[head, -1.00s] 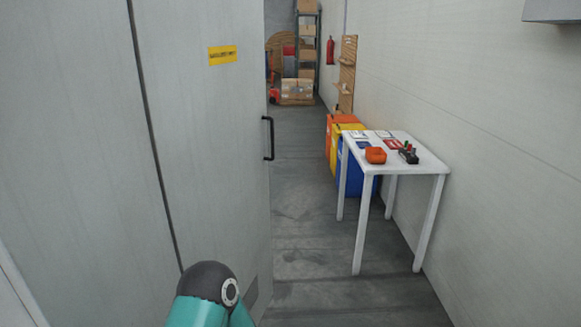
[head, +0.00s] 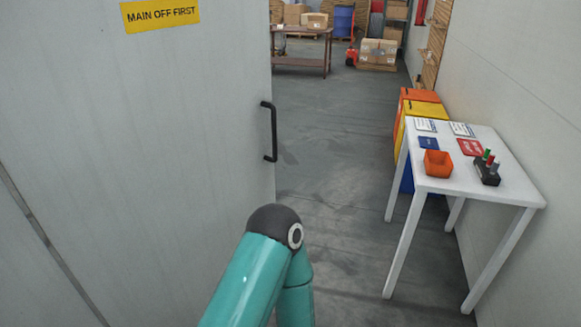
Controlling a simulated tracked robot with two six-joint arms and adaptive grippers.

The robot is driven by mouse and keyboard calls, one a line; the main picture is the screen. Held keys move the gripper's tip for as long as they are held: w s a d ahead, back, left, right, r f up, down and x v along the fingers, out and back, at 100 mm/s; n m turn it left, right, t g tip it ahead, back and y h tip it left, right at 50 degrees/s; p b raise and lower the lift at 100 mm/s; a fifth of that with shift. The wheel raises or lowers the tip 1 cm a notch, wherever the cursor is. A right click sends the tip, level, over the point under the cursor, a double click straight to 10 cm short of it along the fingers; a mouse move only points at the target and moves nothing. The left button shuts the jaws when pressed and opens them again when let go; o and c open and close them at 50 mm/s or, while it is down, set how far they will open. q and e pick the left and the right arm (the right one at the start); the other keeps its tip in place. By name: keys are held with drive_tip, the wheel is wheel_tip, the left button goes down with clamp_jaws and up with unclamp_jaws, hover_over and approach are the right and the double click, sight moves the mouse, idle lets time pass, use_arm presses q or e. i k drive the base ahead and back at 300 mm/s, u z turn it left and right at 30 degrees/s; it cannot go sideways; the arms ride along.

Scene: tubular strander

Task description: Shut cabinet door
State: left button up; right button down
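The cabinet door (head: 150,130) is a large light grey panel that fills the left of the head view. It carries a yellow sign (head: 160,14) reading "MAIN OFF FIRST". A black bar handle (head: 270,132) stands near its right edge. A teal arm of mine with a dark grey joint rises from the bottom centre, in front of the door's lower right edge. No gripper shows in this view, and nothing is seen touching the handle.
A white table (head: 470,190) stands at the right by the wall, with an orange bin (head: 438,164) and a dark holder (head: 487,172) on it. Orange, yellow and blue bins (head: 420,106) stand behind it. Grey floor (head: 330,140) is clear between door and table. A brown table (head: 302,48) stands far back.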

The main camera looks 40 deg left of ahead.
sight(140, 137)
drive_tip(key=z, duration=0.1)
drive_tip(key=i, duration=1.15)
drive_tip(key=u, duration=1.05)
drive_tip(key=i, duration=0.2)
drive_tip(key=u, duration=1.75)
drive_tip(key=k, duration=0.4)
drive_tip(key=u, duration=0.4)
